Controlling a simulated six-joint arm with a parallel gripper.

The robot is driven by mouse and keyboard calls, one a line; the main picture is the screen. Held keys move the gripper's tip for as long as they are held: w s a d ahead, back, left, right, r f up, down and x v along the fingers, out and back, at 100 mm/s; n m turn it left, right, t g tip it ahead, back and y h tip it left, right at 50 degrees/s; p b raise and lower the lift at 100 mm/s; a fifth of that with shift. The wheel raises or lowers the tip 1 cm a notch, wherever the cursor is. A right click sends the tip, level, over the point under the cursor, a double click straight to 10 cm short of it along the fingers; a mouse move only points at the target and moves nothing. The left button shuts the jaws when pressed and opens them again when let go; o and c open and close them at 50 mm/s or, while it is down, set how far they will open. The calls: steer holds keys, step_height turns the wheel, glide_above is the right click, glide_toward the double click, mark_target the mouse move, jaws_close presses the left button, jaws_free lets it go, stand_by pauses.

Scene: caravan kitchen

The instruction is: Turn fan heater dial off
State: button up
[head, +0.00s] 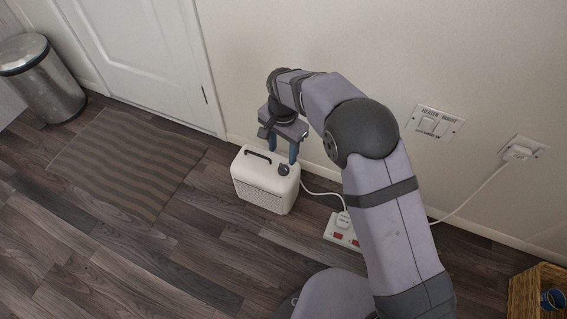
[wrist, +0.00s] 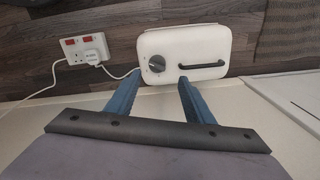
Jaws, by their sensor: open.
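The white fan heater (head: 262,190) stands on the wood floor near the wall, with a dark handle on its top. Its dark round dial (head: 283,169) sits on the top at the right side. In the wrist view the heater (wrist: 187,38) is seen from above, with the dial (wrist: 156,63) left of the handle (wrist: 202,65). My gripper (head: 284,152) is above the dial end of the heater, fingers pointing down. In the wrist view my gripper (wrist: 160,82) is open, its two blue fingers apart and empty, near the heater's edge with the dial beyond them. Contact cannot be told.
A socket strip (head: 341,232) with red switches and a plug lies on the floor right of the heater; a white cord runs between them. A striped mat (head: 128,165) and steel bin (head: 42,80) lie left. Floor in front is clear.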

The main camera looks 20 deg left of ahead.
mark_target(284, 167)
steer(key=m, duration=0.3)
steer(key=shift+s+d, duration=0.15)
steer(key=shift+d, duration=0.05)
steer(key=shift+f, duration=0.1)
steer(key=shift+f+b, duration=2)
steer(key=shift+f, duration=1.55)
steer(key=c, duration=1.1)
